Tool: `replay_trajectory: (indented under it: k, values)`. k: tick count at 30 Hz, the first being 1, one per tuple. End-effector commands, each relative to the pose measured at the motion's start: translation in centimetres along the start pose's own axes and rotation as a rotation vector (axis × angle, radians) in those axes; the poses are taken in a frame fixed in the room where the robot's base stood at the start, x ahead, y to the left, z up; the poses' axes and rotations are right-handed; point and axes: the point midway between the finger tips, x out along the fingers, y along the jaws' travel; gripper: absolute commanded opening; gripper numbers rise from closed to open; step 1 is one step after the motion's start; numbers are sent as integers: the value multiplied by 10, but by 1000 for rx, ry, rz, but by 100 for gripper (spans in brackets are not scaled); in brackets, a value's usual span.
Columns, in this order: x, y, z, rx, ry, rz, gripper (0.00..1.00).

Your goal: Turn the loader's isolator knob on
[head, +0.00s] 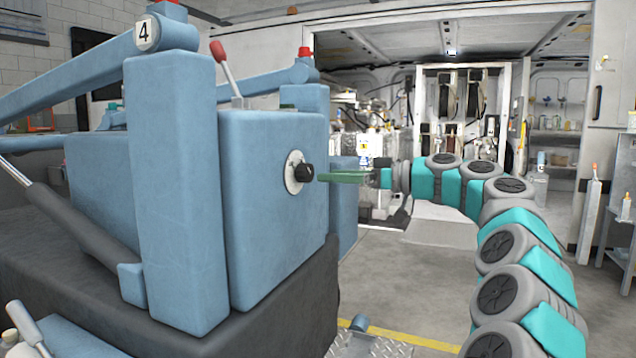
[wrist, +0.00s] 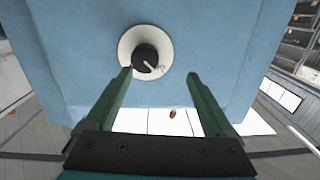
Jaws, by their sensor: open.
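The loader (head: 275,225) is a blue machine at the left of the head view. Its isolator knob (head: 306,173) is black and sits on a round white plate (head: 291,177) on the loader's face. In the wrist view, the knob (wrist: 144,57) has a pale mark pointing to the lower right; small lettering on the plate is unreadable. My gripper (head: 320,177) has green fingers, open and empty, pointing at the knob from the right. In the wrist view, my gripper (wrist: 158,75) has its left fingertip close to the knob and its right fingertip well clear; contact cannot be told.
A red-topped lever (head: 222,62) rises from the top of the loader. A blue post (head: 172,190) with a number 4 tag stands left of the knob's face. Shelves (head: 553,135) and a grey cabinet stand at the back right. The floor (head: 400,275) beside the loader is clear.

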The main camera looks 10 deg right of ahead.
Motion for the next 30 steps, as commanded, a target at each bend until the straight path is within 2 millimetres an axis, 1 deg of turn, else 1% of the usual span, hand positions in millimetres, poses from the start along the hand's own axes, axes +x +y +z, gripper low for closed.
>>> replay_trajectory:
  k: [1, 3, 5, 8, 11, 14, 21, 24, 27, 30]
  values:
    - [-6, 9, 2, -23, 17, 17, 88]
    - [-13, 17, 0, -46, 33, 31, 88]
    - [-15, 20, -1, -58, 39, 38, 88]
    - [-13, 21, -2, -63, 42, 40, 88]
    - [-5, 21, -2, -62, 40, 37, 88]
    - [8, 21, -2, -61, 38, 36, 88]
    - [45, 22, -4, -61, 38, 37, 88]
    - [56, 22, -5, -61, 39, 36, 88]
    - [61, 22, -5, -61, 40, 37, 88]
    - [62, 22, -5, -60, 40, 37, 88]
